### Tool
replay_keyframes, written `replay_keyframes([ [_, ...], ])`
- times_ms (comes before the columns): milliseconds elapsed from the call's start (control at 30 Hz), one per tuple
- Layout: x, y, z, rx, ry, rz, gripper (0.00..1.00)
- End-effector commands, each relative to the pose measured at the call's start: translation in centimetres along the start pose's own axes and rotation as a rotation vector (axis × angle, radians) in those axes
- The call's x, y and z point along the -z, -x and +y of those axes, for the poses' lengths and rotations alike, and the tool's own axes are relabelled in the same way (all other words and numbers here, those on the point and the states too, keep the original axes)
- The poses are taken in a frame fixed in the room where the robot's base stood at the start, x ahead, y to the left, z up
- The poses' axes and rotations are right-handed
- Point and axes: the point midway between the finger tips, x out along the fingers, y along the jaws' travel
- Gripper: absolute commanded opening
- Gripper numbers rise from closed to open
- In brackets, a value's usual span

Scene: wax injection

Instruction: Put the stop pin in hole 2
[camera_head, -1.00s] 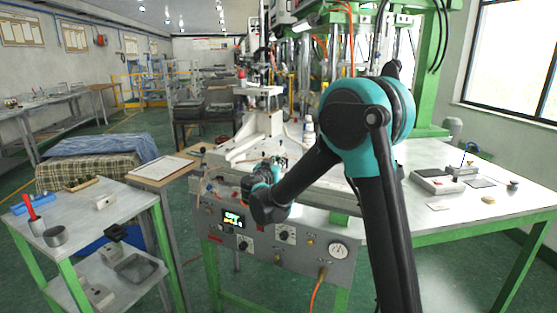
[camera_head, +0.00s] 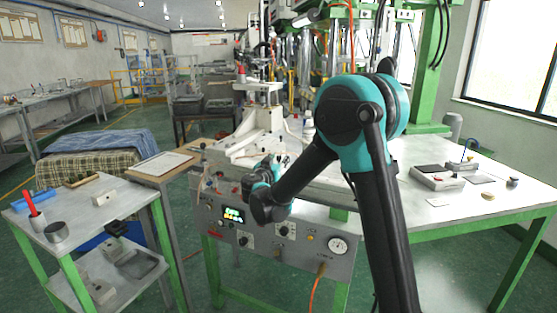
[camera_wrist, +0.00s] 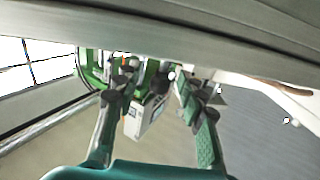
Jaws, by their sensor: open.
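My gripper (camera_head: 284,162) is at the end of my black and teal arm, over the front of the white machine bed (camera_head: 262,128). In the wrist view my gripper (camera_wrist: 160,92) has its two fingers apart, with nothing visibly held between them. The stop pin cannot be picked out for certain in either view. Hole 2 cannot be made out either; my arm covers part of the bed. The wrist view is strongly tilted, with a grey bar across its top.
A grey control panel (camera_head: 318,264) is below the bed. A white table (camera_head: 405,210) at right carries a grey box device (camera_head: 436,180) and small items. A cart (camera_head: 92,212) at left holds a dark cup (camera_head: 57,233) and tools. A clipboard (camera_head: 165,164) lies on a stand.

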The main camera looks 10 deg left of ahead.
Motion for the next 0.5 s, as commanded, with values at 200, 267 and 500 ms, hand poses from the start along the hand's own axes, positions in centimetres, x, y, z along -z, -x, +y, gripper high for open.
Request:
replay_keyframes([
  [200, 0.0, 1.5, -0.1, 0.002, 0.0, 0.0, 0.4],
  [267, 0.0, 2.4, -0.1, 0.003, 0.0, 0.0, 0.4],
  [500, 0.0, 7.4, -0.1, 0.005, 0.0, 0.0, 0.4],
])
